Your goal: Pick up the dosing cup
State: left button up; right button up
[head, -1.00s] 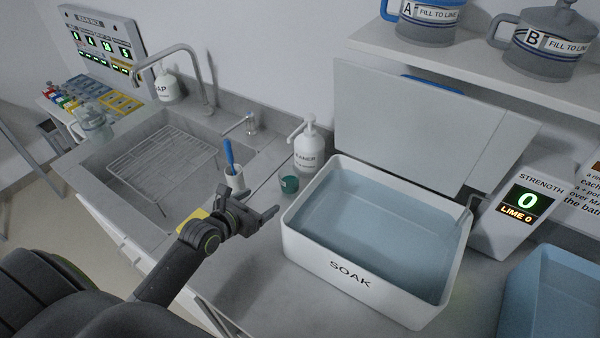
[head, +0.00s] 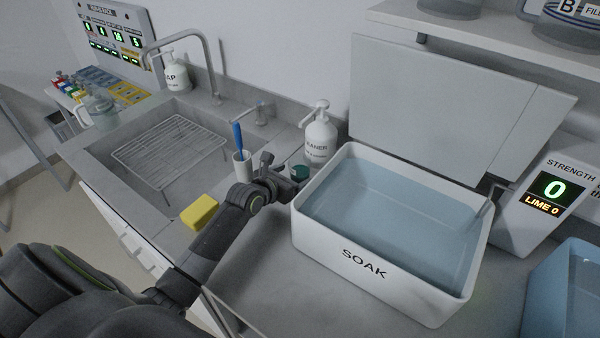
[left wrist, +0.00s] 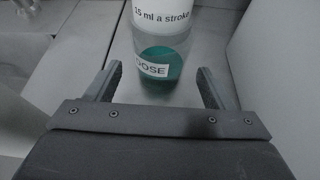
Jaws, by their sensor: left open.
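In the left wrist view the cup (left wrist: 160,62) shows a DOSE label and stands upright in front of the bottle. My left gripper (head: 288,180) is low beside the cup. In the left wrist view its open fingers (left wrist: 157,80) appear on either side of the cup's lower part, with gaps on both sides. My right gripper is out of view.
The white SOAK bath (head: 365,264), filled with bluish liquid, stands close right of my gripper. A white holder (head: 243,168) with a blue-handled tool, a yellow sponge (head: 200,211) and the sink with a wire rack (head: 168,150) are to the left.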

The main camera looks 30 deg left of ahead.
aim_at(294, 174)
pick_arm(q)
jog(key=x, duration=0.3)
jog(key=shift+f, duration=0.2)
jog(key=shift+w+d+f, duration=0.1)
jog(key=shift+w+f, duration=0.2)
jog(key=shift+w, duration=0.35)
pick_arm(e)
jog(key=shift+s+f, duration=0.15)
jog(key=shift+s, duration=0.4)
pick_arm(q)
jog(key=c, duration=1.2)
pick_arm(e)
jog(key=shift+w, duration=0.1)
pick_arm(q)
jog(key=shift+r, duration=0.25)
